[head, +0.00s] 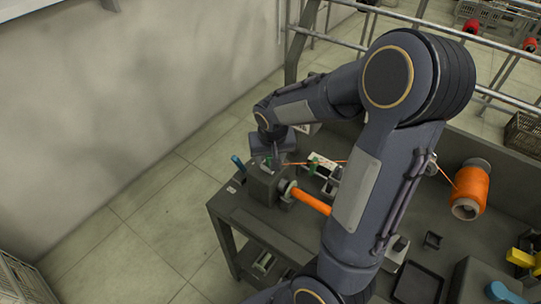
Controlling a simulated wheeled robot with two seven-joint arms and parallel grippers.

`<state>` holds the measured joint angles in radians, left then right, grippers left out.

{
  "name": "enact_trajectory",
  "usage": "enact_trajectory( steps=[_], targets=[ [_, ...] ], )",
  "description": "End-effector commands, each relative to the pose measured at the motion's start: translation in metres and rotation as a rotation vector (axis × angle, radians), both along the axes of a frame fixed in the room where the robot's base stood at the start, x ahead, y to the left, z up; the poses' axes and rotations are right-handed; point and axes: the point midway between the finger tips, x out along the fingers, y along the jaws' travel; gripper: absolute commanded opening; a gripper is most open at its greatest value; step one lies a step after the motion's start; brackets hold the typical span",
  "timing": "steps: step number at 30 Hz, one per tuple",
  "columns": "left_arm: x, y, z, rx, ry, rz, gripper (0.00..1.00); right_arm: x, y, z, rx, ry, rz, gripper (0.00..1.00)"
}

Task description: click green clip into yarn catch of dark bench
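The dark bench (228,212) runs from the centre to the right. A dark winder block (264,186) stands at its left end, with an orange-wound bobbin (310,201) pointing right from it. A small green piece (268,161), perhaps the green clip, shows at the block's top beside my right gripper (277,159). This gripper points down over the block; its fingers are too small to tell open from shut. Another green piece (314,162) stands by a white-labelled part. An orange-red yarn (330,162) runs from near the gripper to the right. I cannot make out the yarn catch.
My arm covers the bench's middle. A large orange yarn cone (472,184) stands at the right. A blue handle (238,162) sticks up at the block's left. A dark tray (418,284) and yellow part (521,258) lie lower right.

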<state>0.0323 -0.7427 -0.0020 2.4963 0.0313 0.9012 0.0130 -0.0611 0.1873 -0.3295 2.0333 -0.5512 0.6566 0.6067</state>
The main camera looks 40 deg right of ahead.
Motion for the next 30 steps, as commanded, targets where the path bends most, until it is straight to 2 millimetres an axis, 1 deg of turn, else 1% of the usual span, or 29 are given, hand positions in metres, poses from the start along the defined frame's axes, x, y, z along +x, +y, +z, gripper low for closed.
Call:
enact_trajectory(
  steps=[2,5,8,12,15,18,21,27,29,30],
  targets=[
    [0.000,0.000,0.000,0.000,0.000,0.000,0.36,0.000,0.000,0.001,0.000,0.000,0.000,0.46],
    [0.000,0.000,0.000,0.000,0.000,0.000,0.36,-0.001,0.001,0.008,0.000,-0.004,0.000,0.46],
    [0.000,0.000,0.000,0.000,0.000,0.000,0.36,-0.003,0.003,0.022,0.000,-0.007,0.001,0.46],
    [0.000,0.000,-0.001,0.000,0.000,0.000,0.36,-0.009,0.006,0.046,0.000,-0.007,0.001,0.46],
    [0.000,0.000,-0.001,0.000,0.000,0.000,0.36,-0.013,0.007,0.061,0.001,-0.005,0.001,0.46],
    [0.000,0.000,-0.001,0.000,0.000,0.000,0.36,-0.015,0.008,0.070,0.000,-0.004,0.000,0.46],
    [0.000,0.000,-0.001,0.000,0.000,0.000,0.36,-0.016,0.009,0.075,0.000,-0.001,0.001,0.46],
    [0.000,0.000,-0.001,0.000,0.000,0.000,0.36,-0.018,0.010,0.076,0.002,-0.001,0.002,0.46],
    [0.000,0.000,-0.001,0.000,0.000,0.000,0.36,-0.022,0.012,0.078,0.014,-0.007,0.007,0.46],
    [0.000,0.000,-0.001,0.000,0.000,0.000,0.36,-0.027,0.015,0.079,0.029,-0.013,0.016,0.46]
  ],
)
